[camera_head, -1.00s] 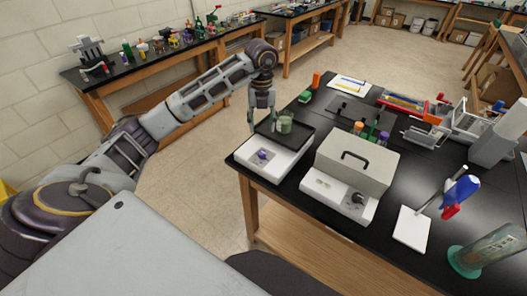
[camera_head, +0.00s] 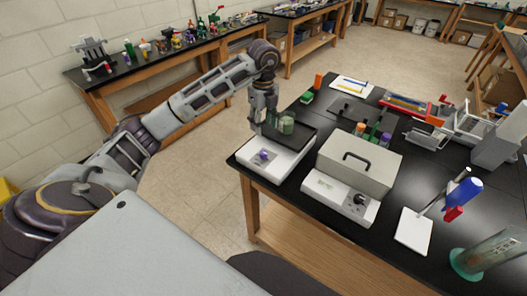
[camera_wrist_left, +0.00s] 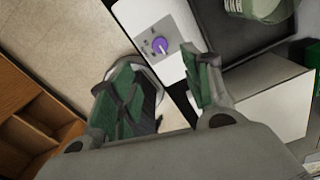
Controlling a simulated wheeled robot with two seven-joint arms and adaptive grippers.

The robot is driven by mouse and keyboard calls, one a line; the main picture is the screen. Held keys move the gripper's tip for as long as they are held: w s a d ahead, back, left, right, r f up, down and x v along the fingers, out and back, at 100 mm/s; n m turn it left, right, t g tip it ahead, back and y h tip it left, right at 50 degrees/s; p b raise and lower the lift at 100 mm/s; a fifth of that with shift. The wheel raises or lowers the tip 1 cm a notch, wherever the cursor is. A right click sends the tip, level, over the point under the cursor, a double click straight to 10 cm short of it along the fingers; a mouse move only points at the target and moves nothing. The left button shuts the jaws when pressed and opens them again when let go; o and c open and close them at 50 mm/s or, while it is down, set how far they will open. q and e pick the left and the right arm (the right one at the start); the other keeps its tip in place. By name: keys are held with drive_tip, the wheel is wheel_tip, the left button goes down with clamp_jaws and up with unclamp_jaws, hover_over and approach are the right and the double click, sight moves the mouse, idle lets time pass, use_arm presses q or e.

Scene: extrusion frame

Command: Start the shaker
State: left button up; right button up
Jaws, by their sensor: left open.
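The shaker (camera_head: 284,163) is a white base with a dark tray on top, at the near left corner of the black table. A greenish beaker (camera_head: 287,122) stands on the tray; part of it also shows at the top of the left wrist view (camera_wrist_left: 262,10). A purple knob (camera_head: 264,155) sits on the shaker's front panel and shows in the left wrist view (camera_wrist_left: 160,46), with a pale pointer line. My left gripper (camera_head: 261,127) is open and empty, above the shaker's left side. Its green-padded fingers (camera_wrist_left: 160,80) are spread, with the knob ahead of the gap, apart from them.
A grey lidded box with a black handle (camera_head: 359,161) stands right of the shaker, on a white base with a dark dial. A blue-red pipette (camera_head: 462,192) and a glass cylinder (camera_head: 488,250) are farther right. The floor left of the table is free.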

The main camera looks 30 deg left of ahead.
sight(263, 152)
use_arm(q)
drive_tip(key=shift+f, duration=0.2)
drive_tip(key=shift+f+p, duration=1.3)
drive_tip(key=shift+f, duration=5.45)
drive_tip(key=c, duration=1)
drive_tip(key=shift+c, duration=0.2)
